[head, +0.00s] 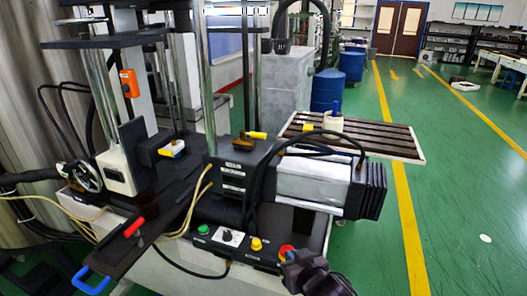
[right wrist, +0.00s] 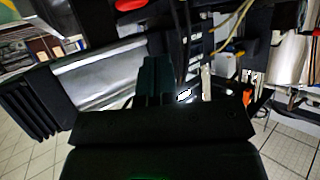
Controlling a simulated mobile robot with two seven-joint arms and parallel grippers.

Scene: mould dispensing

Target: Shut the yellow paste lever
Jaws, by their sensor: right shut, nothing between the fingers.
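Several yellow handles show on the machine in the head view. One yellow lever (head: 256,135) lies about level on top of the dark block in the middle. A yellow-tipped lever (head: 172,149) sits further left by the column, and a small yellow piece (head: 307,127) is to the right. I cannot tell for sure which is the paste lever. My right gripper (head: 291,259) is at the bottom, beside the red button, shut and empty, apart from all these levers. It also shows in the right wrist view (right wrist: 160,78). My left gripper is out of view.
A button panel with a green button (head: 203,230), a yellow button (head: 256,244) and a red button (head: 286,251) lies close to my right gripper. A finned motor (head: 313,180) and black cables stand behind it.

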